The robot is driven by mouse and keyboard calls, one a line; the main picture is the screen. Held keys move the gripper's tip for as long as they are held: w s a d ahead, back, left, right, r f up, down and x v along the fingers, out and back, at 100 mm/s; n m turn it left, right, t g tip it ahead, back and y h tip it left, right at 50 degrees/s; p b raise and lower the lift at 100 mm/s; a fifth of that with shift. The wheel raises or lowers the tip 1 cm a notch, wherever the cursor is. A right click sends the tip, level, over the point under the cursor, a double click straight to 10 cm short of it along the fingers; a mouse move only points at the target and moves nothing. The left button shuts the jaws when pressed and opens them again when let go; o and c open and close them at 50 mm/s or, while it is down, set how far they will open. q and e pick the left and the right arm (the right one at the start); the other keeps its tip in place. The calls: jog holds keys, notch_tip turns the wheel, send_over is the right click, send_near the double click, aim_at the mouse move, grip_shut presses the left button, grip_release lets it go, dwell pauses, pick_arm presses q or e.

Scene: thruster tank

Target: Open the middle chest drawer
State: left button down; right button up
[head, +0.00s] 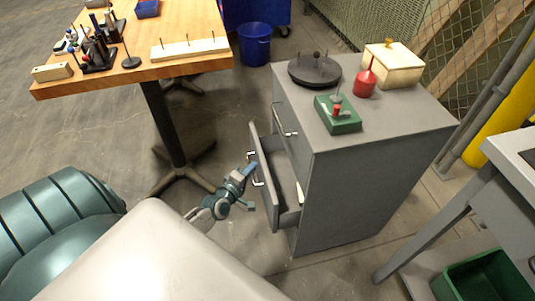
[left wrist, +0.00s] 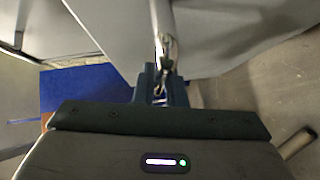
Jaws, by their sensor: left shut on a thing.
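The grey chest (head: 365,180) stands right of centre in the head view. A drawer (head: 266,195) below its top drawer is pulled partway out, and part of its inside shows. Its metal bar handle (head: 258,183) is on the front, facing left. My left gripper (head: 251,178) is at this handle, shut on it. In the left wrist view the handle (left wrist: 163,42) runs up from between the blue fingers of my left gripper (left wrist: 160,76). The top drawer, with its own handle (head: 285,125), looks shut. The lowest part of the chest front is hidden. My right gripper is not in view.
On the chest top are a dark round stand (head: 314,72), a green block (head: 338,115), a red bottle (head: 365,83) and a cream box (head: 394,66). A wooden table (head: 175,30) and a blue bin (head: 254,45) stand behind. Floor left of the drawer is partly clear.

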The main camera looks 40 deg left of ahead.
pick_arm(q)
jog(key=s+a, duration=0.9)
jog(key=s, duration=0.2)
jog(key=shift+a+b, duration=0.2)
jog(key=shift+b, duration=0.25)
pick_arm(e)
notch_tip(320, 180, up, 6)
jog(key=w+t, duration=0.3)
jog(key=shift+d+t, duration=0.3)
pick_arm(q)
jog(key=c, duration=1.8)
grip_release()
jog(key=shift+o, duration=0.2)
jog(key=s+d+r+p, duration=0.1)
jog(key=s+p, duration=0.1)
jog(key=s, duration=0.8)
jog(key=shift+s+r, duration=0.2)
jog(key=shift+s, duration=0.1)
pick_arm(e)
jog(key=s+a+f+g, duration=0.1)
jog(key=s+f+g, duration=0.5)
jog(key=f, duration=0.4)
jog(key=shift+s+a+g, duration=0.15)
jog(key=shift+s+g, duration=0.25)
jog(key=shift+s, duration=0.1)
